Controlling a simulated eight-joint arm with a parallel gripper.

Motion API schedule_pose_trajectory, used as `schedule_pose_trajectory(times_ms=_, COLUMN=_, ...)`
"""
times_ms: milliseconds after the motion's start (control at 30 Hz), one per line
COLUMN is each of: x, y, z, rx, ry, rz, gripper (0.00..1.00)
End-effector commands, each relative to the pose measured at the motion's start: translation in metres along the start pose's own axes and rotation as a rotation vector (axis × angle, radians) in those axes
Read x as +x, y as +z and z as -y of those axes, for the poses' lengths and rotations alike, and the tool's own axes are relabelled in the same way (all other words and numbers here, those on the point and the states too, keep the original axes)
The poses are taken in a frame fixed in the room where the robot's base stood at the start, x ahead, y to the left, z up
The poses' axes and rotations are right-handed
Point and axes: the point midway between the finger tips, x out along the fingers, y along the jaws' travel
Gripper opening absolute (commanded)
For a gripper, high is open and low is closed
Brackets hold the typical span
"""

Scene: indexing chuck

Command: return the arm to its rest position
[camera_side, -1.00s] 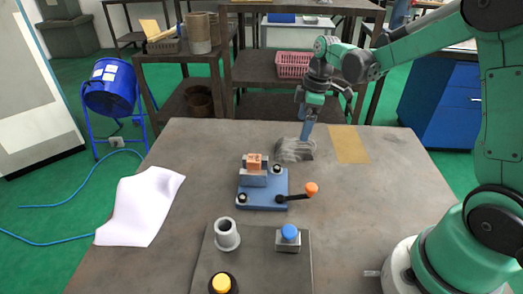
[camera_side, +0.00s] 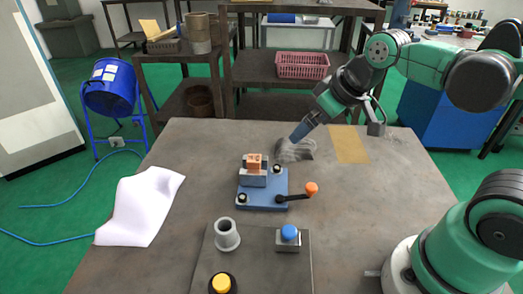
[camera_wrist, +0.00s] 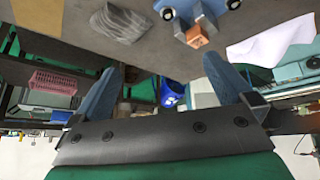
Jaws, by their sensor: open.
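The blue chuck fixture (camera_side: 262,199) sits at mid-table, apart from my gripper. An orange-brown block (camera_side: 254,162) sits between the fixture's grey jaws, and the block also shows in the wrist view (camera_wrist: 197,36). The fixture's black lever with an orange knob (camera_side: 312,189) points right.
A grey plate at the front carries a grey hollow cylinder (camera_side: 227,235), a blue-topped block (camera_side: 289,238) and a yellow button (camera_side: 221,284). A white sheet (camera_side: 142,205) lies at left, a tan rectangle (camera_side: 349,144) at the back right. Shelves (camera_side: 250,75) stand behind the table.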

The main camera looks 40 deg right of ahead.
Motion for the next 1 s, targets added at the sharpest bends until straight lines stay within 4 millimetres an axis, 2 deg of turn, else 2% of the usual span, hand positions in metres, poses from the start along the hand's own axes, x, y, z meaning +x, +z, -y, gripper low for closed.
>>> schedule_pose_trajectory(times_ms=200, x=0.0003, y=0.0141, z=0.0120, rx=0.110, ry=-0.004, rz=-0.075, gripper=1.00)
schedule_pose_trajectory(times_ms=1000, x=0.0003, y=0.0143, z=0.0121, rx=0.118, ry=-0.004, rz=-0.077, gripper=1.00)
